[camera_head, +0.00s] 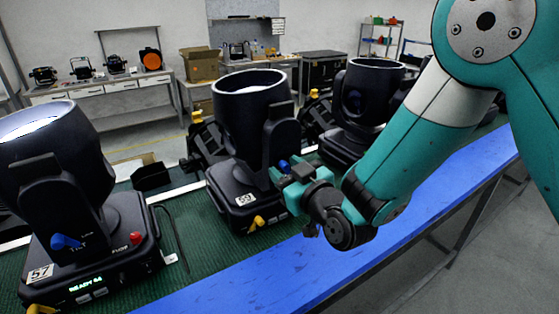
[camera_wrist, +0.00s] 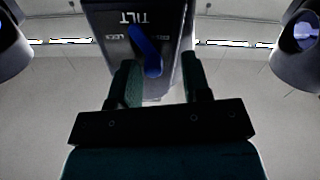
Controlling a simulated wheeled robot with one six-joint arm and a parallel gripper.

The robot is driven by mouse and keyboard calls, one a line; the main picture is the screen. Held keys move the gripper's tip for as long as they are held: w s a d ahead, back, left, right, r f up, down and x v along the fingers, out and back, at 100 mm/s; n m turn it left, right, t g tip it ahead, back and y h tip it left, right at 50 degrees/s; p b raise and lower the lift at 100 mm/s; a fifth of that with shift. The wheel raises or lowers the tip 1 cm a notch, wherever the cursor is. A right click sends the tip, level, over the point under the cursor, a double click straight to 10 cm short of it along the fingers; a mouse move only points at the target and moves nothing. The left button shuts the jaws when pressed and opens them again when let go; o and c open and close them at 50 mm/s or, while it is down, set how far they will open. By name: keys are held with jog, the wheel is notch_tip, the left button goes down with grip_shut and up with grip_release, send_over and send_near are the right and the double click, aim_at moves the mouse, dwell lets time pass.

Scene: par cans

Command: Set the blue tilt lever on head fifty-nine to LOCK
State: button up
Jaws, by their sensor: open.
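Head fifty-nine (camera_head: 250,100) is the black moving-head lamp in the middle of the head view, with a white "59" label (camera_head: 245,199) on its base. Its blue tilt lever (camera_head: 284,166) shows just above my gripper (camera_head: 286,175). In the wrist view, the lever (camera_wrist: 148,52) slants on a dark panel with an upside-down "TILT" marking and a "LOCK" marking left of it. My gripper (camera_wrist: 160,76) is open there, its two fingers either side of the lever's lower end. I cannot tell whether they touch it.
Head fifty-seven (camera_head: 50,165) stands at left with its own blue lever (camera_head: 66,241) and red knob (camera_head: 136,238). Another lamp (camera_head: 366,100) stands behind at right. The green bench mat (camera_head: 190,258) has a blue front edge (camera_head: 250,284).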

jog(key=shift+w+d+f, duration=0.1)
jog(key=shift+w+d, duration=0.05)
jog(key=shift+d, duration=0.15)
jog(key=shift+c, duration=0.6)
grip_shut()
jog(key=shift+d+m, duration=0.1)
jog(key=shift+m, duration=0.3)
jog(key=m+b, duration=0.1)
jog(key=m, duration=0.2)
jog(key=w+d+m+b, duration=0.1)
jog(key=m, duration=0.1)
jog(key=shift+d+r+b, duration=0.1)
jog(key=shift+r+b, duration=0.1)
jog(key=shift+b, duration=0.15)
jog(key=m, duration=0.2)
jog(key=m+b, duration=0.1)
jog(key=m, duration=0.1)
jog(key=d+m, duration=0.1)
jog(key=m, duration=0.1)
jog(key=shift+w+d+f, duration=0.1)
jog(key=shift+w, duration=0.3)
